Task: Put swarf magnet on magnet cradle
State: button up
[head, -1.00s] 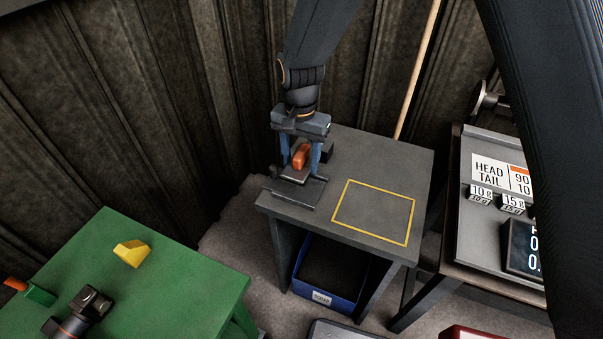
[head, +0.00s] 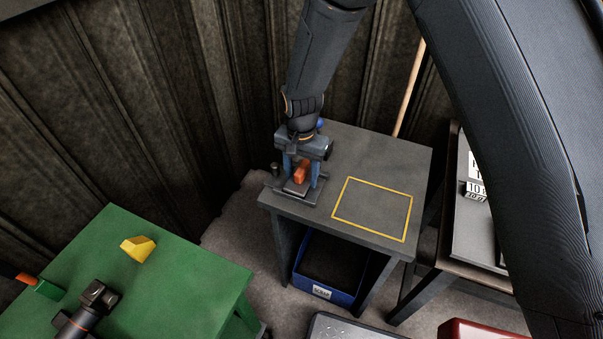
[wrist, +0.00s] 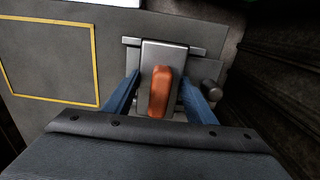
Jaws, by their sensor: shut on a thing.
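The swarf magnet is a grey block with an orange handle (head: 302,173), which also shows in the wrist view (wrist: 160,90). My gripper (head: 302,178) points down with its blue fingers on either side of the magnet and is shut on it. The magnet cradle (head: 281,190) is a dark grey plate with raised edges at the left end of the grey table; it also shows in the wrist view (wrist: 206,68). The magnet is over the cradle and looks very low or touching; the exact contact under it is hidden.
A yellow outlined square (head: 373,209) on the grey table (head: 385,160) is empty. A blue bin (head: 325,285) stands below. A green table (head: 190,270) at left holds a yellow block (head: 137,249). The corrugated wall is close behind.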

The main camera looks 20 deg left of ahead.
aim_at(302, 168)
jog(key=o, duration=1.2)
notch_tip(302, 168, up, 12)
jog(key=b, duration=0.4)
jog(key=shift+r, duration=0.1)
jog(key=d+r, duration=0.3)
jog(key=d, duration=1.9)
jog(key=s+d, duration=0.4)
jog(key=d, duration=0.4)
jog(key=s+d+n+t, duration=0.1)
jog(key=s+d, duration=0.3)
jog(key=d, duration=0.4)
jog(key=shift+s+r+t, duration=0.25)
jog(key=shift+s+t, duration=0.05)
